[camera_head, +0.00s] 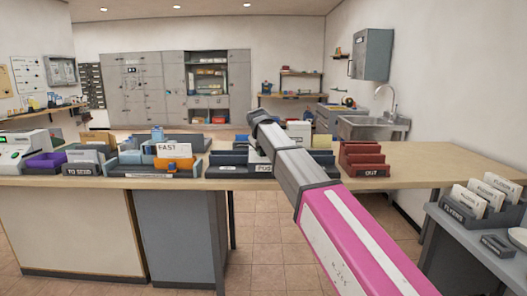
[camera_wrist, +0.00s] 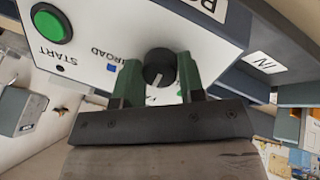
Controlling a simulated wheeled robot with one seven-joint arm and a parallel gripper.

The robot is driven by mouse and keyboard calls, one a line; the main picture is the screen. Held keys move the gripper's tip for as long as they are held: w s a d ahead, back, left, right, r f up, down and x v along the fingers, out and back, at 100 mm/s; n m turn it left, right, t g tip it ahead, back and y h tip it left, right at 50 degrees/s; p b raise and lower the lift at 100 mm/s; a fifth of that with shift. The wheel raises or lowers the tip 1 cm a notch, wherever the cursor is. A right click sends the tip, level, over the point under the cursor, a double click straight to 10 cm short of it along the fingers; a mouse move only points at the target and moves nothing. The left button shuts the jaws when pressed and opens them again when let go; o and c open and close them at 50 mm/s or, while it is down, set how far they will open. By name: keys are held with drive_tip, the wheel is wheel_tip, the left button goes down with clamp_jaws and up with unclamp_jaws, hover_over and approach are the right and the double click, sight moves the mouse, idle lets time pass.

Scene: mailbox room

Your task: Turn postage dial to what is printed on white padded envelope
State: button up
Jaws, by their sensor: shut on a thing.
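In the wrist view, the black dial (camera_wrist: 158,66) with a pale pointer line sits on the white front panel of a machine (camera_wrist: 110,28). The view is turned over, so the panel's printing reads upside down. The green fingers of my gripper (camera_wrist: 160,78) stand on either side of the dial and are shut on it. A blue square with a partly covered word ending in "ROAD" is beside the dial; other marks near it are hidden by the fingers. I cannot make out the white padded envelope in either view.
A green button (camera_wrist: 52,24) marked START is on the same panel. In the head view, my arm reaches across the counter (camera_head: 430,160). A red sorter marked OUT (camera_head: 362,159) stands right of the arm. Left are several trays, including TO SEND (camera_head: 83,168).

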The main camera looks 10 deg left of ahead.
drive_tip(key=o, duration=0.9)
drive_tip(key=v, duration=1)
drive_tip(key=shift+s+r, duration=0.25)
drive_tip(key=shift+r, duration=0.05)
